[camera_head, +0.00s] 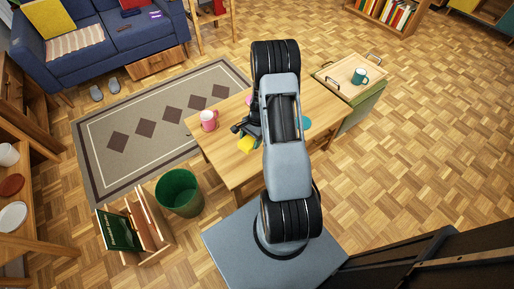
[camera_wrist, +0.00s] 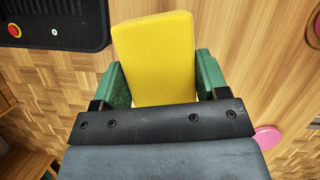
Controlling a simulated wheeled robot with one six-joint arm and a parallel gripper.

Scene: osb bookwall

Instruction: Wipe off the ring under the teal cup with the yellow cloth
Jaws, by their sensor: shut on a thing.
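The yellow cloth (camera_wrist: 153,55) is a flat block between the green fingers of my gripper (camera_wrist: 160,78) in the wrist view. My gripper is shut on it. In the head view the cloth (camera_head: 247,145) shows beside my arm, over the front part of the wooden table (camera_head: 232,167). The teal cup (camera_head: 360,76) stands upright on a light wooden tray (camera_head: 341,71) to the right of the table, apart from my gripper. I see no ring in either view; my arm hides part of the tabletop.
A pink mug (camera_head: 208,120) stands on the table left of my gripper. A teal disc (camera_head: 305,122) lies on the table right of my arm. A pink disc (camera_wrist: 267,137) shows in the wrist view. A green bin (camera_head: 180,192) stands on the floor. The tray has raised dark handles.

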